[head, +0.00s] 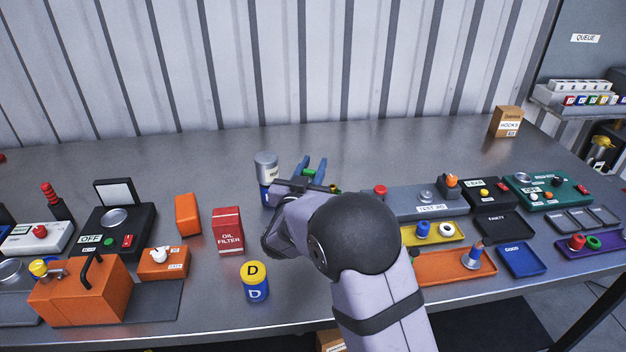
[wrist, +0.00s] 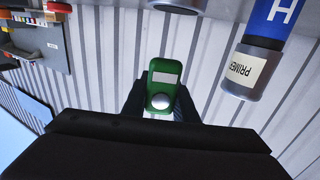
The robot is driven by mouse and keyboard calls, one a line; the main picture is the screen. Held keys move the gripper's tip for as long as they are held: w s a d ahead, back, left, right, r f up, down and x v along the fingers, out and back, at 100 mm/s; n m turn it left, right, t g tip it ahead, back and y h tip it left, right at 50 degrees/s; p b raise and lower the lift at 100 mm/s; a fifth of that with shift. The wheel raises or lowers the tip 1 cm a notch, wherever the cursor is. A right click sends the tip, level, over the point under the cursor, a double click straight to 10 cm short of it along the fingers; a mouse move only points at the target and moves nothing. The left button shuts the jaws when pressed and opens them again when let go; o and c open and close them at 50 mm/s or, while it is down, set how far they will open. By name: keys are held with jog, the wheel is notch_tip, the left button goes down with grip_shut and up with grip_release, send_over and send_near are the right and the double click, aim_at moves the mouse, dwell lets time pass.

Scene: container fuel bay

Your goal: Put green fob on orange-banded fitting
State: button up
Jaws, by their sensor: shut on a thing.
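My gripper (head: 317,169) is shut on the green fob (wrist: 165,88), above the back middle of the bench. The fob shows between the dark fingers in the wrist view, with a pale label and a round silver disc. In the head view only a small green bit of the fob (head: 309,172) shows between the blue fingers. A small upright fitting (head: 476,251) with a blue upper part and an orange-brown part stands on the orange tray at the right. It is too small to tell whether this is the orange-banded fitting. The gripper is well to its left, apart from it.
The grey-and-blue primer can (head: 266,168) stands close left of my gripper; it also shows in the wrist view (wrist: 258,60). A red oil filter box (head: 228,230) and a yellow-topped can (head: 254,281) stand in front. A grey test jig (head: 425,203) is to the right.

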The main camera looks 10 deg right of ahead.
jog(key=shift+f, duration=1.95)
jog(key=shift+f, duration=0.1)
jog(key=o, duration=1)
jog(key=shift+o, duration=0.2)
jog(key=b+v, duration=0.2)
jog(key=v, duration=1)
